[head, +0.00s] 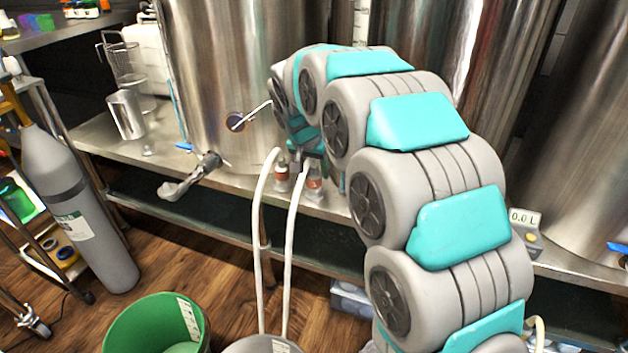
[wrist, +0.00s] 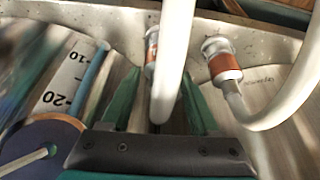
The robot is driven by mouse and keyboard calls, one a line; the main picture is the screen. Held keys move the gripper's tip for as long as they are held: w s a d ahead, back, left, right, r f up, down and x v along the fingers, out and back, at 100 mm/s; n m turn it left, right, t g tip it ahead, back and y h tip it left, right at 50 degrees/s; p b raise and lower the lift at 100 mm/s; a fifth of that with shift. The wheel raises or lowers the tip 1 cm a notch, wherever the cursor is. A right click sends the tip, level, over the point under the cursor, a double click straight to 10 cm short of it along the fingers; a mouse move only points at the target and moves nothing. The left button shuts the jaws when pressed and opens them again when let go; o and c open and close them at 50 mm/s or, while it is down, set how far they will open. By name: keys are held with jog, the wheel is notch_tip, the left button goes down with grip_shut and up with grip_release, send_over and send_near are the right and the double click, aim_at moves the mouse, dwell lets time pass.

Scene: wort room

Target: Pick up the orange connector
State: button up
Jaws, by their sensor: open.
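Two connectors with orange-brown bands stand upright on the steel shelf's front edge, below the big tank. In the head view one connector (head: 282,177) is left of the other (head: 314,184). In the wrist view one connector (wrist: 223,64) stands right of my gripper's right finger. The other connector (wrist: 151,48) is just ahead of the fingers, partly hidden by a white hose (wrist: 176,60). I cannot tell which of the two is the task's orange connector. My gripper (wrist: 160,90) is open, its green fingers apart, with the hose crossing between them in the picture. Contact is unclear.
White hoses (head: 262,230) loop up in front of the shelf (head: 225,183). A tank (head: 215,70) with a valve (head: 195,175) stands close behind my gripper. A green bucket (head: 150,315) and a grey cylinder (head: 75,210) are at left.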

aim_at(315, 177)
jog(key=x, duration=0.3)
jog(key=shift+d+f, duration=0.15)
jog(key=shift+f, duration=0.15)
jog(key=shift+c, duration=0.3)
grip_shut()
